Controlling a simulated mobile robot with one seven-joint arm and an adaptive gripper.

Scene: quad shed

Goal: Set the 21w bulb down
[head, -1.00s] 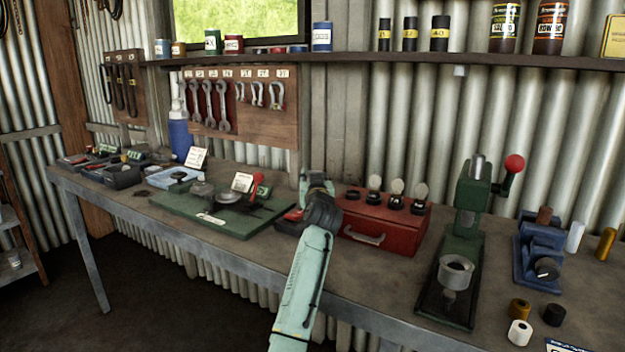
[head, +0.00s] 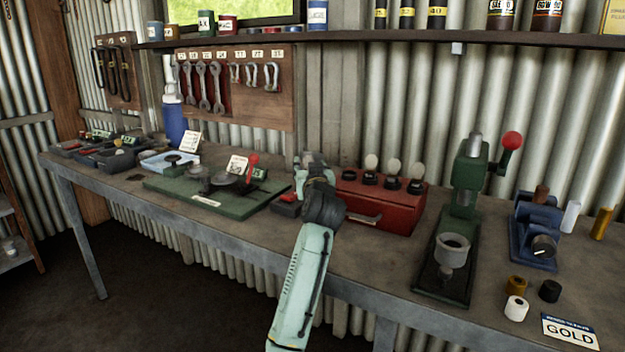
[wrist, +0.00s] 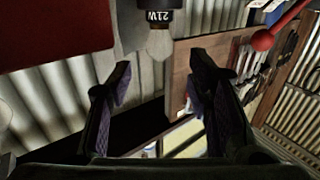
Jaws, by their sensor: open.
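The 21w bulb (wrist: 158,32) shows at the top middle of the wrist view, with a dark base marked 21W and a pale glass end pointing toward the gap between my fingers. My gripper (wrist: 158,72) is open, with one finger on each side and clear space between the bulb and both fingertips. In the head view my gripper (head: 315,166) is low over the bench, just left of the red case (head: 372,212). I cannot make out the 21w bulb in the head view; the arm may hide it. What its base rests on is out of the wrist view.
Several bulbs stand on the red case, close right of my gripper. A green board (head: 200,202) with a red lever (head: 252,163) lies to the left. A green press (head: 455,235) stands farther right. The bench's front strip is mostly clear.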

